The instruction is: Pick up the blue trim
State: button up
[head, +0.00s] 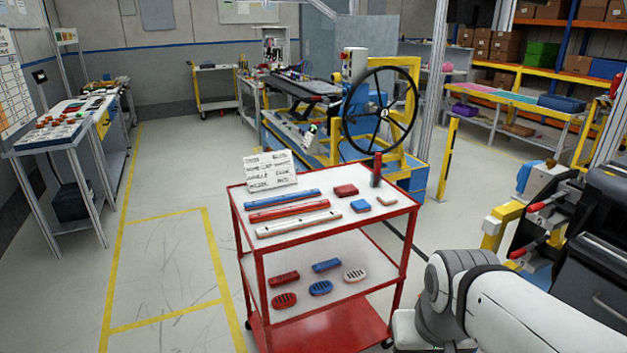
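The blue trim (283,198) is a long thin strip. It lies flat on the top shelf of a red cart (348,234), toward the back left. A red trim (288,210) and a white trim (298,224) lie in front of it, roughly parallel and a little apart. Nothing covers the blue trim. My white and grey arm shows at the lower right, in front of the cart's right side. My gripper is outside the picture.
A handwritten sign (270,171) stands behind the trims. Small red, blue and beige blocks and a dark upright cylinder (376,171) are on the right of the shelf. The lower shelf holds several small parts. A steering-wheel station stands behind. Floor left of the cart is clear.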

aim_at(316, 192)
jog(key=u, duration=0.05)
jog(key=i, duration=1.6)
jog(key=u, duration=0.75)
jog(key=k, duration=0.6)
jog(key=u, duration=0.25)
jog(key=i, duration=0.7)
jog(key=z, duration=0.15)
